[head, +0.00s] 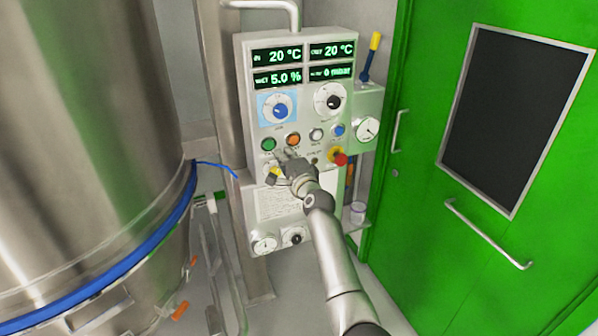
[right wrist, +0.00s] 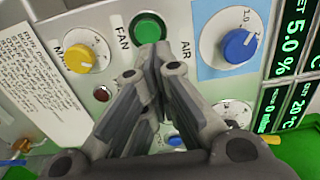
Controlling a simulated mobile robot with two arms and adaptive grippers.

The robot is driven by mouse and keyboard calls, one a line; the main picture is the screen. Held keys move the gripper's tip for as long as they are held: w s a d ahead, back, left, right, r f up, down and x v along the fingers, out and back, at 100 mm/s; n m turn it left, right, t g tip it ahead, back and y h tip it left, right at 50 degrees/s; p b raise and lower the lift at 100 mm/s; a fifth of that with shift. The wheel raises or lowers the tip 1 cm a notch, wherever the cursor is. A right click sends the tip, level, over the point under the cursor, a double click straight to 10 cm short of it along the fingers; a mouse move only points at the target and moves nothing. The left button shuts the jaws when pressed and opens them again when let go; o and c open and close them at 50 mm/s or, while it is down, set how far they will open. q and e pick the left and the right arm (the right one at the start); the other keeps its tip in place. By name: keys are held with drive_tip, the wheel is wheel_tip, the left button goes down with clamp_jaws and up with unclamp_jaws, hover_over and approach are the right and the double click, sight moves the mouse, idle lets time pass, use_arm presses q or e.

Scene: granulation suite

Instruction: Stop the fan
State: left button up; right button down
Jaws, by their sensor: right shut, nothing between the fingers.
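The control panel (head: 245,120) carries a green button (head: 268,145) and an orange button (head: 293,139) side by side. In the right wrist view the green button (right wrist: 147,27) stands by the label FAN. My right gripper (head: 288,153) is shut and empty, its tips just below the orange button in the head view. In the right wrist view my closed fingers (right wrist: 153,52) cover the panel beside the green button, and the orange button is hidden behind them. I cannot tell whether the tips touch the panel. My left gripper is out of view.
A blue knob (head: 281,110), a yellow knob (head: 272,175), a blue button (head: 339,131) and a red stop knob (head: 340,159) are on the panel. A steel vessel (head: 90,110) stands left, a green door (head: 415,180) right. Displays are lit.

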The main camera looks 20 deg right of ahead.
use_arm(q)
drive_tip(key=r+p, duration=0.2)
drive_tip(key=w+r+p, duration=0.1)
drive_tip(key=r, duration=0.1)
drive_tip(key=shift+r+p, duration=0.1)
drive_tip(key=shift+p, duration=0.25)
use_arm(e)
drive_tip(key=s+f, duration=0.1)
drive_tip(key=s, duration=0.6)
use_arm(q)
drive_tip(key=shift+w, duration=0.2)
use_arm(e)
drive_tip(key=shift+s, duration=0.15)
